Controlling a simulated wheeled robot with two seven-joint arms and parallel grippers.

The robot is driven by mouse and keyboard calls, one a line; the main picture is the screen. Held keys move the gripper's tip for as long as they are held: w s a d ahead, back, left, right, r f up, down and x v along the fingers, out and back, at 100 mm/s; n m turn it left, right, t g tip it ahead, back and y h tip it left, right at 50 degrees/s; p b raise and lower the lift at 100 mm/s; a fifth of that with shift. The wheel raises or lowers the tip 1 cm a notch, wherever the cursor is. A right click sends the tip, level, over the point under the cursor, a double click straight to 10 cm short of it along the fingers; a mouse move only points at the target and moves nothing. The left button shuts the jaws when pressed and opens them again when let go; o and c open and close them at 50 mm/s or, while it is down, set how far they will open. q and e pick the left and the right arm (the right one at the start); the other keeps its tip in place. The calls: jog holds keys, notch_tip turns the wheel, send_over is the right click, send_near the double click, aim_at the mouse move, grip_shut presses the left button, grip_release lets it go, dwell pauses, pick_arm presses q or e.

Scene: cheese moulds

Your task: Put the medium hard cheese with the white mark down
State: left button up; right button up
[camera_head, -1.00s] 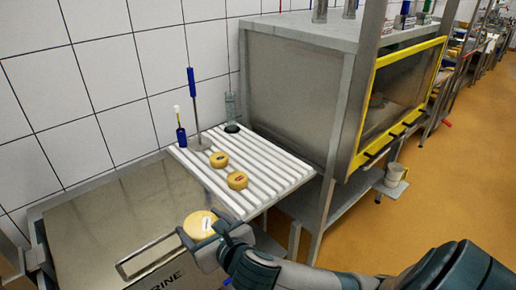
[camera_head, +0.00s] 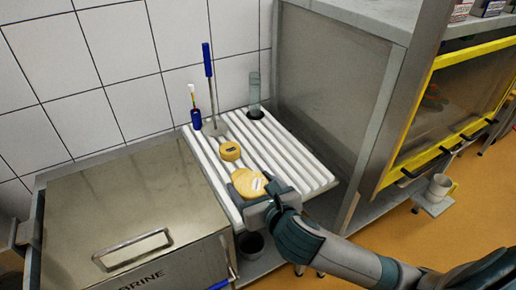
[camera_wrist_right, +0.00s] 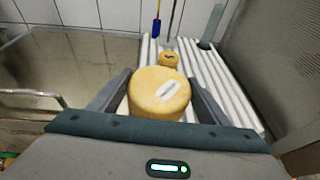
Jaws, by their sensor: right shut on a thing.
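My right gripper (camera_head: 258,206) is shut on a round yellow cheese (camera_head: 244,183) with a white mark on its top. In the right wrist view the same cheese (camera_wrist_right: 157,101) stands upright between the two fingers. It is over the front part of the white slatted rack (camera_head: 288,150); I cannot tell whether it touches the slats. A smaller cheese with a dark mark (camera_head: 230,151) sits on the rack just behind it, and also shows in the wrist view (camera_wrist_right: 169,59). The other small cheese is not visible now. My left gripper is not in view.
A steel brine tank (camera_head: 110,205) with a lid handle stands left of the rack. A steel cabinet (camera_head: 330,90) borders the right. The rack's right slats are clear.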

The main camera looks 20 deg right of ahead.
jog(key=shift+r, duration=0.1)
jog(key=shift+w+d, duration=0.1)
jog(key=w+d+m+g+h+p, duration=0.1)
jog(key=d+m+h, duration=0.4)
jog(key=d, duration=0.5)
jog(key=w+d+f+m+g+h+p, duration=0.1)
jog(key=d+m+g+h, duration=0.3)
jog(key=d, duration=0.6)
jog(key=shift+w+d+f+m+h, duration=0.15)
jog(key=shift+w+m+h, duration=0.55)
jog(key=shift+h, duration=0.3)
jog(key=w+f, duration=0.2)
jog(key=w, duration=0.1)
jog(key=w+f+p, duration=0.1)
jog(key=w+f, duration=0.1)
jog(key=w, duration=0.2)
jog(key=w+d+f+p, duration=0.1)
jog(key=w+f, duration=0.2)
jog(key=w, duration=0.1)
jog(key=shift+w+d, duration=0.1)
jog(key=shift+w, duration=0.15)
